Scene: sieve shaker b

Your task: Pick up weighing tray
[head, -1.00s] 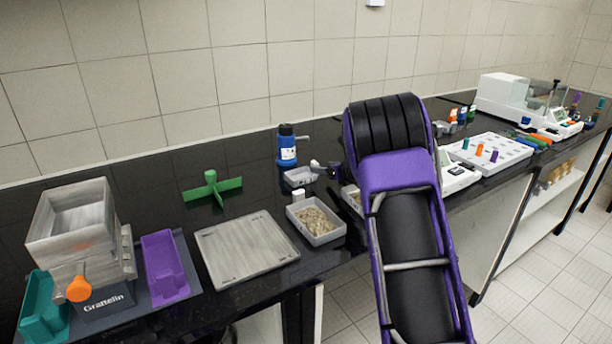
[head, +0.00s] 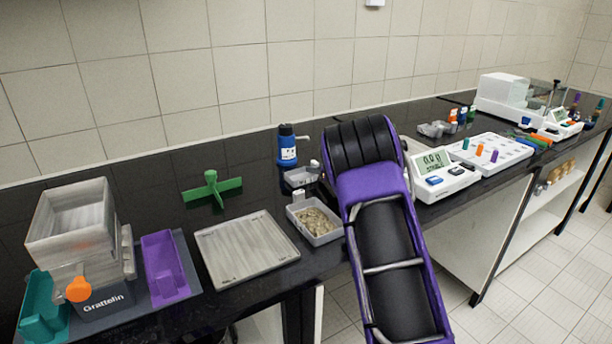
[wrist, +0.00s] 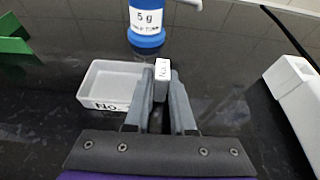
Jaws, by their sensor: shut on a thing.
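The weighing tray appears to be the small empty white tray (head: 299,178) in front of the blue bottle. It shows in the wrist view (wrist: 104,78) with a label starting "No" on its near wall. A white upright tab (wrist: 162,70) with lettering stands at its right side. My gripper (wrist: 162,92) is shut on this tab, one grey finger on each side. The tray looks level; I cannot tell whether it touches the counter.
A blue bottle (head: 287,147) stands just behind the tray. A grain-filled tray (head: 316,221) is in front. A balance (head: 440,176) is to the right, a green cross-shaped piece (head: 211,188) to the left. A flat grey tray (head: 246,246) lies front left.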

